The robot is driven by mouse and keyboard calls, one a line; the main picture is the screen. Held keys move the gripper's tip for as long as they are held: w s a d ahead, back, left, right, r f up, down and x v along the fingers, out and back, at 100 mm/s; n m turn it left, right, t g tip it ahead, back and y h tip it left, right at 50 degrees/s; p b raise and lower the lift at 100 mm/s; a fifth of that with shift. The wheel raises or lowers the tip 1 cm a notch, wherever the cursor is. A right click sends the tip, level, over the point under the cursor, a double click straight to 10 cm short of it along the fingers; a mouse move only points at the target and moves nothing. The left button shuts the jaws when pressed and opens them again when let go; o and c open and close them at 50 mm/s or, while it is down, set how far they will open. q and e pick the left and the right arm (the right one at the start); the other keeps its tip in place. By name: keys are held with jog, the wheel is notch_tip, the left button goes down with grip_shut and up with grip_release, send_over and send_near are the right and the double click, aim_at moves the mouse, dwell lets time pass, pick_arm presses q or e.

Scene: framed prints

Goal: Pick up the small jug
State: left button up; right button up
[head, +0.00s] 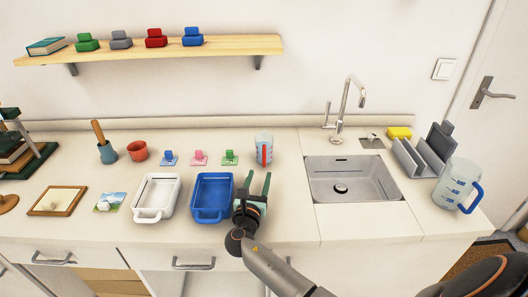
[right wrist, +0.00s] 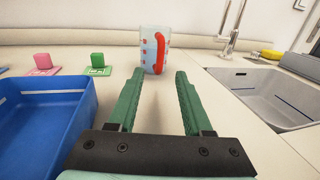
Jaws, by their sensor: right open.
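The small jug (head: 263,149) is clear with a red handle and stands upright on the counter, near the back, left of the sink. In the right wrist view the small jug (right wrist: 152,52) is straight ahead, its red handle facing me. My right gripper (head: 258,182) is open and empty, with green fingers pointing at the jug. In the right wrist view the gripper's fingertips (right wrist: 161,77) are apart, short of the jug, and do not touch it. A larger jug (head: 460,184) with a blue handle stands right of the sink. My left gripper is not in view.
A blue tray (head: 198,216) lies just left of my right gripper, and a white tray (head: 141,214) beyond it. Small pink (head: 199,158), green (head: 230,157) and blue (head: 169,158) items stand behind them. The sink (head: 352,192) and tap (head: 342,108) are to the right.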

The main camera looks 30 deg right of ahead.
aim_at(264, 161)
jog(key=x, duration=0.8)
jog(key=shift+w+d+b, duration=0.15)
jog(key=shift+w+b, duration=0.1)
jog(key=shift+b, duration=0.1)
jog(key=shift+c, duration=0.2)
grip_shut()
dwell(0.9)
